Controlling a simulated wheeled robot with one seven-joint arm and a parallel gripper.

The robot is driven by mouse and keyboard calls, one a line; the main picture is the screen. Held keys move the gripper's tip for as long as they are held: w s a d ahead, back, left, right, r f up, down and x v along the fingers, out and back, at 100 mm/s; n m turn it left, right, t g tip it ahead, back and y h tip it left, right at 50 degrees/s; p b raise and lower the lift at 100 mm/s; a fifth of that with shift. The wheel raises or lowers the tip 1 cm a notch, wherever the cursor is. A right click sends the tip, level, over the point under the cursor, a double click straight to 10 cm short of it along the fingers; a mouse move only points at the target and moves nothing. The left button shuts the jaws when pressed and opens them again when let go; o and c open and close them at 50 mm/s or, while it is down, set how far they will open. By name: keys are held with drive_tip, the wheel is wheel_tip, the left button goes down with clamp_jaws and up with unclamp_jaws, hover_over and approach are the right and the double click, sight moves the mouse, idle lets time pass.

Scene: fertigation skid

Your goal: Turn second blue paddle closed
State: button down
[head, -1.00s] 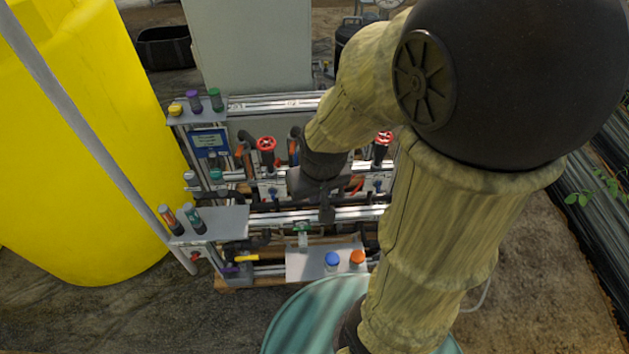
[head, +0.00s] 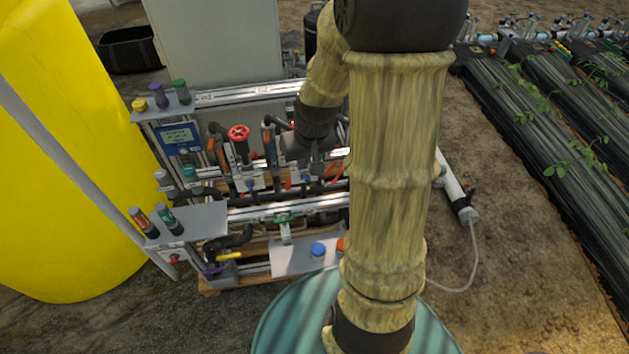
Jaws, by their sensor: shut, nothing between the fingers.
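The skid's upper rail carries small valve paddles. A blue paddle (head: 249,184) shows below the left red handwheel. Another small blue paddle (head: 305,178) shows just left of my gripper's fingers; it is tiny and partly crowded by pipes, so its angle is hard to tell. My gripper (head: 316,170) points down over the rail, close to that second blue paddle, with its fingers shut and empty. I cannot tell whether it touches the paddle. My arm hides the skid's right end and whatever paddles are there.
A red handwheel (head: 238,133) stands left of my gripper. Bottles stand on the left shelf (head: 200,222) and upper shelf. A blue-capped bottle (head: 317,249) stands on the front plate. A yellow tank (head: 60,160) is at left, a teal drum (head: 290,318) in front.

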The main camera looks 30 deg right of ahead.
drive_tip(key=w+d+f+m+t+y+b, duration=0.1)
drive_tip(key=w+d+f+b, duration=0.3)
drive_tip(key=d+f, duration=0.6)
drive_tip(key=w+d+m, duration=0.1)
drive_tip(key=w+d, duration=0.1)
drive_tip(key=d, duration=0.1)
drive_tip(key=shift+w+f+t+b, duration=0.3)
drive_tip(key=shift+w+f+b, duration=0.05)
drive_tip(key=shift+y, duration=0.3)
approach(310, 179)
wheel_tip(310, 179, down, 2)
drive_tip(key=w+d, duration=0.1)
drive_tip(key=d, duration=0.1)
drive_tip(key=shift+w+a+f+p, duration=0.2)
drive_tip(key=shift+w+a+f, duration=0.15)
drive_tip(key=shift+a+f, duration=0.5)
drive_tip(key=shift+w+a+f+p, duration=0.15)
drive_tip(key=shift+w+a+f, duration=0.15)
drive_tip(key=shift+a+f, duration=0.5)
drive_tip(key=shift+d+f, duration=0.15)
